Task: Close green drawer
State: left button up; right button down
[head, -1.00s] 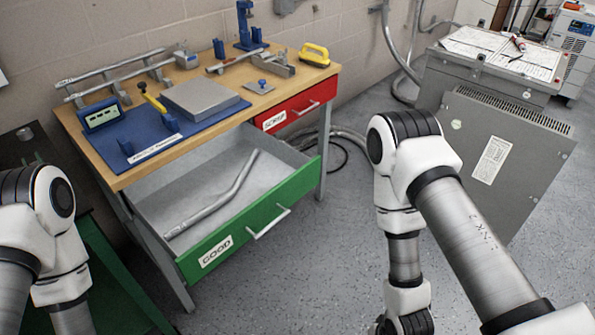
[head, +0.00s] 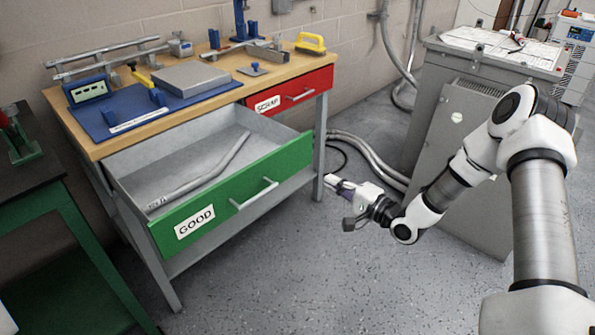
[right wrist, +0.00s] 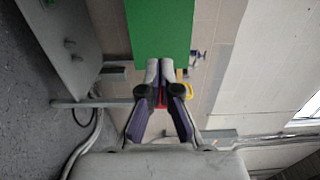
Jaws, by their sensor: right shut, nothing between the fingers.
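The green drawer (head: 240,197) labelled GOOD is pulled out of the workbench. My right gripper (head: 331,181) is shut and empty, just right of the drawer's right front end in the head view. In the right wrist view my shut fingers (right wrist: 159,66) point at the green drawer front (right wrist: 160,30), which fills the upper middle. I cannot tell whether they touch it. My left gripper is not in view.
The red SCRAP drawer (head: 290,92) is shut. The wooden benchtop (head: 232,88) carries a blue mat, a grey plate and tools. A grey cabinet (head: 420,120) stands right, with hoses on the floor. A dark green-framed table (head: 30,180) stands left. Floor before the drawer is clear.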

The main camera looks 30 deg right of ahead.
aim_at(293, 160)
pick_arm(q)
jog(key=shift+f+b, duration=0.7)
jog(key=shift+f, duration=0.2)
pick_arm(e)
jog(key=x, duration=1.1)
jog(key=shift+w+f, duration=0.1)
jog(key=shift+w, duration=0.1)
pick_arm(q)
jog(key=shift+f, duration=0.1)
pick_arm(e)
jog(key=shift+w, duration=0.1)
